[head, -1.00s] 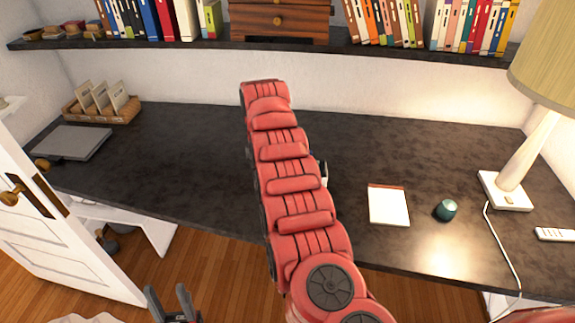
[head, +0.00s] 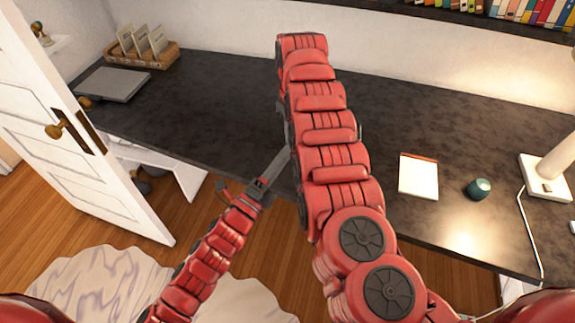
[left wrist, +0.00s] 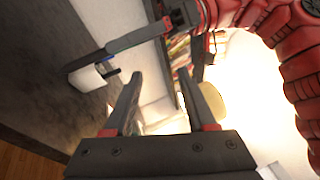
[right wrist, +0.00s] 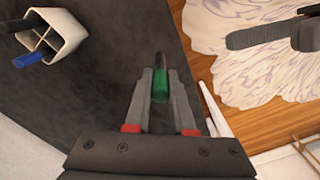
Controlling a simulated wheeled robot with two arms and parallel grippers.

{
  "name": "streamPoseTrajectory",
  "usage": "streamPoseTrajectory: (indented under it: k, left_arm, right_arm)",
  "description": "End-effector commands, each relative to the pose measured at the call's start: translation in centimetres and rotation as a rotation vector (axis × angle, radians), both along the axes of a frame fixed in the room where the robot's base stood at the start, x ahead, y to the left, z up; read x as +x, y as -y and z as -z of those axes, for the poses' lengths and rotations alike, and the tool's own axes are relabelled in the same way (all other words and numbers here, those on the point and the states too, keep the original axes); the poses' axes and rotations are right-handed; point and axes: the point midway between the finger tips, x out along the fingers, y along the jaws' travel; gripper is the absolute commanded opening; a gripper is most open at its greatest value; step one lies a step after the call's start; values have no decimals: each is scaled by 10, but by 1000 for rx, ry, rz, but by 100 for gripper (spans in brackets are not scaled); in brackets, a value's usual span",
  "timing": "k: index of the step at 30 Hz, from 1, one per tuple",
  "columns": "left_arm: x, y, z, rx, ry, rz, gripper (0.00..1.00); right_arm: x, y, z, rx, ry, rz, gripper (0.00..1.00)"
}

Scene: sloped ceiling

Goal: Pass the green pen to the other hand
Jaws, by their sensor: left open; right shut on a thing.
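The green pen (right wrist: 160,88) is between the fingers of my right gripper (right wrist: 160,74), which is shut on it; its dark end sticks out beyond the fingertips. My right gripper is hidden behind my right arm in the head view, but its dark finger shows in the left wrist view (left wrist: 130,42). My left gripper (left wrist: 160,78) is open and empty, its two fingers spread. In the head view my left gripper (head: 276,170) is beside my right arm, its tips partly hidden. It is apart from the pen in the right wrist view.
A white pen holder (right wrist: 62,35) with a blue pen and a dark pen stands on the dark desk (head: 215,85). A grey laptop (head: 112,85) lies at back left.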

Motion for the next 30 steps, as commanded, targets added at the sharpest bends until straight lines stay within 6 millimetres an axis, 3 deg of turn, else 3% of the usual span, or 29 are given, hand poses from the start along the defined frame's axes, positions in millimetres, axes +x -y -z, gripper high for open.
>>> streamPoseTrajectory:
  k: [1,6,12,15,23,30]
  left_arm:
    - [4,11,4,122,14,-21,56]
    - [21,28,32,600,59,-127,56]
    - [27,26,53,1099,127,-210,56]
    - [27,22,57,1268,155,-232,56]
    - [31,14,61,1438,176,-259,56]
    - [57,23,69,1434,176,-258,56]
  right_arm:
    - [0,0,0,0,0,0,0]
    - [0,0,0,0,0,0,0]
    - [0,0,0,0,0,0,0]
    - [0,0,0,0,0,0,0]
    - [0,0,0,0,0,0,0]
    - [0,0,0,0,0,0,0]
